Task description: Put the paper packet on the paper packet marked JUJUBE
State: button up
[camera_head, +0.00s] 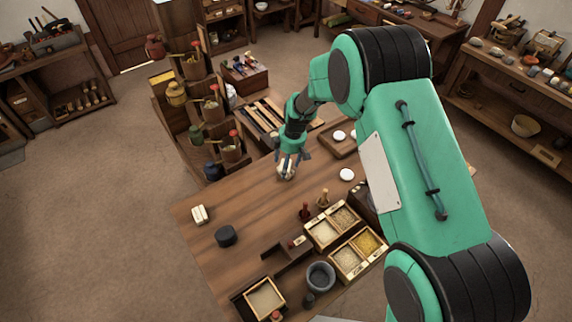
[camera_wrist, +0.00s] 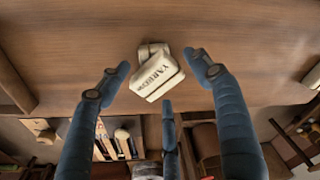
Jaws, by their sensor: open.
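In the head view my gripper (camera_head: 290,160) points down at the table's far part, and the packet (camera_head: 285,173) shows pale between the fingers, partly hidden. Another cream packet (camera_head: 200,214) lies near the table's left edge; its lettering is too small to read. No JUJUBE mark is legible in either view.
A dark round block (camera_head: 225,236) stands in front of the left packet. Boxes of grain (camera_head: 333,226), a grey mortar (camera_head: 320,276) and small bottles crowd the front right. White discs (camera_head: 346,174) lie right of my gripper. The table between gripper and left packet is clear.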

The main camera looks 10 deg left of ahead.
notch_tip(320, 180, up, 12)
jog(key=d+p, duration=0.1)
jog(key=p, duration=0.1)
jog(key=shift+d, duration=0.35)
dwell(0.8)
notch_tip(320, 180, up, 15)
jog(key=m+t, duration=0.1)
jog(key=m, duration=0.3)
send_over(290, 167)
jog(key=s+d, duration=0.4)
jog(key=d, duration=0.5)
jog(key=s+d+r+m+t, duration=0.1)
jog(key=s+d+r+m, duration=0.1)
jog(key=s+d+r, duration=0.3)
jog(key=s+d+r+m+t, duration=0.1)
jog(key=s+d+r+m, duration=0.2)
jog(key=r, duration=0.4)
jog(key=s+d+r+m+t, duration=0.1)
jog(key=s+d+r+m, duration=0.1)
jog(key=s+d, duration=0.3)
jog(key=s+d+r+m+h, duration=0.1)
jog(key=s+d+m, duration=0.3)
jog(key=s, duration=0.8)
jog(key=s+d+r+m+t, duration=0.1)
jog(key=s+d+r, duration=0.3)
jog(key=s, duration=0.5)
jog(key=shift+d+m+t+h, duration=0.3)
jog(key=shift+d+m, duration=0.5)
jog(key=shift+m, duration=0.1)
